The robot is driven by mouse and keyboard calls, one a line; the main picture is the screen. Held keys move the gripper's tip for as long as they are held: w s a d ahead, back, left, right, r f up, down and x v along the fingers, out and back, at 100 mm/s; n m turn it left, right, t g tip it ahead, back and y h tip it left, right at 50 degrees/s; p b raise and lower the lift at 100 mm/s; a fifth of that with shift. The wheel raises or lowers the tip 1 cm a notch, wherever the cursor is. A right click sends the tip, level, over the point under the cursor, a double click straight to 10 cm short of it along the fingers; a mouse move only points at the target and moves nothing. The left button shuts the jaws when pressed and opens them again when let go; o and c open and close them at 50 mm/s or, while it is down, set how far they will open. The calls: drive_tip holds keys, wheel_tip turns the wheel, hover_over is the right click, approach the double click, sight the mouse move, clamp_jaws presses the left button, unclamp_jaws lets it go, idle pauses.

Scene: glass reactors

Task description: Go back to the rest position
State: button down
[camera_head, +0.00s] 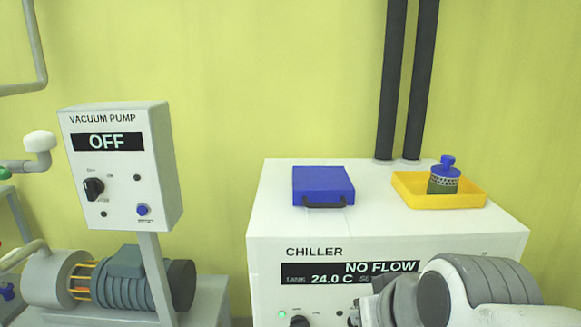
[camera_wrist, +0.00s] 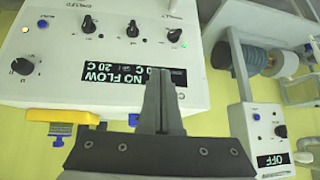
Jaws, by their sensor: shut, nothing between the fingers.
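My gripper shows in the wrist view (camera_wrist: 160,78), its two fingers together and empty, in front of the chiller's display. The white chiller (camera_head: 480,240) fills the lower right of the head view, and its front panel (camera_wrist: 75,50) appears turned over in the wrist view. The display reads NO FLOW and 24.0 C in the head view. My arm's wrist covers the right part of the chiller front there, and the gripper's fingers are hidden in that view.
A blue lidded box (camera_head: 323,185) lies on the chiller top. A yellow tray (camera_head: 410,190) beside it holds a blue-capped vessel (camera_head: 444,176). Two dark pipes (camera_head: 404,80) rise behind. The vacuum pump panel (camera_head: 120,165) reads OFF, with its motor (camera_head: 135,275) below.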

drive_tip(key=s+d+m+g+h+p, duration=0.1)
drive_tip(key=s+d+g, duration=0.1)
drive_tip(key=s+d, duration=0.25)
wheel_tip(320, 180, up, 24)
drive_tip(key=p, duration=2.4)
drive_tip(key=shift+a+f, duration=0.15)
drive_tip(key=shift+a, duration=0.2)
drive_tip(key=shift+d, duration=0.1)
